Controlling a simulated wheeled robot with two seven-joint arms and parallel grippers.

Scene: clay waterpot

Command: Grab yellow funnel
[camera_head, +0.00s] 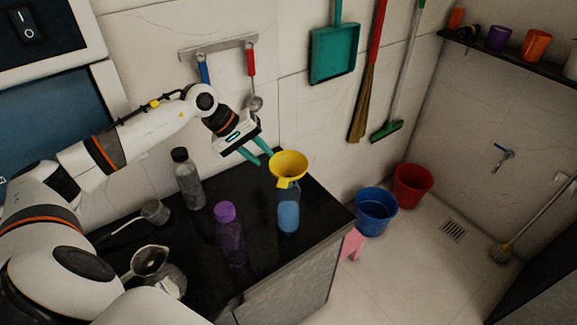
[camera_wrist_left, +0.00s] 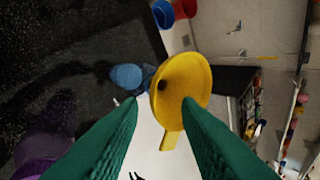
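The yellow funnel (camera_head: 288,163) sits wide end up on a clear bottle with blue in it (camera_head: 288,215), near the right edge of the black counter. My left gripper (camera_head: 261,156) is just left of the funnel, at about its height, with its green fingers apart and nothing between them. In the left wrist view the funnel (camera_wrist_left: 178,88) lies just beyond the fingertips (camera_wrist_left: 160,102). The right finger overlaps its lower edge there; I cannot tell whether they touch. My right gripper is not in view.
Utensils hang on the wall behind. Blue (camera_head: 376,212) and red (camera_head: 413,185) buckets stand on the floor at right.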

